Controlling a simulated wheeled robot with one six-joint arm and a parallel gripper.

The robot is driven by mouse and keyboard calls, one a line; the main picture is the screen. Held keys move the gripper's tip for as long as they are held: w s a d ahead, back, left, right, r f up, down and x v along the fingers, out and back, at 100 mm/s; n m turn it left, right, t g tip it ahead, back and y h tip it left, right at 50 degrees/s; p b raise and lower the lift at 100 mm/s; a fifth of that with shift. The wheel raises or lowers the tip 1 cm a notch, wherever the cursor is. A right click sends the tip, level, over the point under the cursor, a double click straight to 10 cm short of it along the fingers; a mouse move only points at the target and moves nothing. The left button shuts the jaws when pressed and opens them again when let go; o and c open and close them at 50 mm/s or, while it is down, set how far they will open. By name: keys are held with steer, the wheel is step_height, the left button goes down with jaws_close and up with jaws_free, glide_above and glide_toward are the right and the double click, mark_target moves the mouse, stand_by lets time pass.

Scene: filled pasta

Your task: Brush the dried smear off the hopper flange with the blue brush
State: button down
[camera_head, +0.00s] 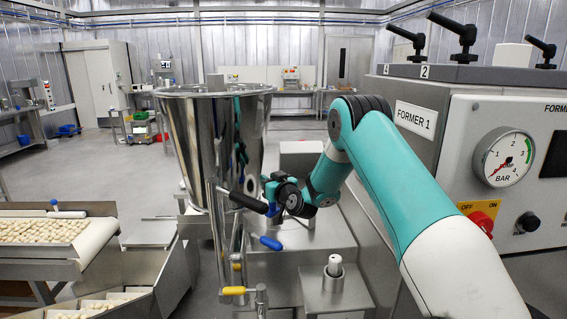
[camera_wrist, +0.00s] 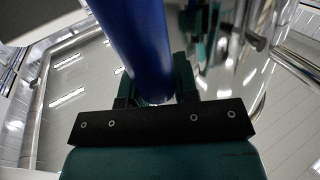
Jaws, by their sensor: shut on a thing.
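A blue brush handle (camera_wrist: 135,40) shows large in the wrist view, running up from between the fingers. My gripper (camera_wrist: 156,85) is shut on it. The brush's bristles cannot be made out. In the head view my gripper (camera_head: 274,192) is in front of the lower right side of the polished steel hopper (camera_head: 192,140), below its rim. The hopper's top flange (camera_head: 180,92) is a wide steel ring, seen nearly edge-on. I cannot make out the dried smear on it.
A black-gripped lever (camera_head: 246,202), a blue-handled lever (camera_head: 267,242) and a yellow-handled lever (camera_head: 233,291) sit near my gripper. A steel cup (camera_head: 334,282) holds a white-topped item. The former cabinet (camera_head: 415,125) stands close on the right. A pasta conveyor (camera_head: 95,240) is at left.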

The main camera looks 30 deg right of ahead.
steer(key=shift+s+d+f, duration=0.2)
steer(key=shift+d, duration=0.15)
step_height(320, 180, up, 4)
steer(key=shift+f+p, duration=0.1)
steer(key=shift+p, duration=0.55)
steer(key=shift+r+p, duration=0.95)
steer(key=shift+r, duration=1.45)
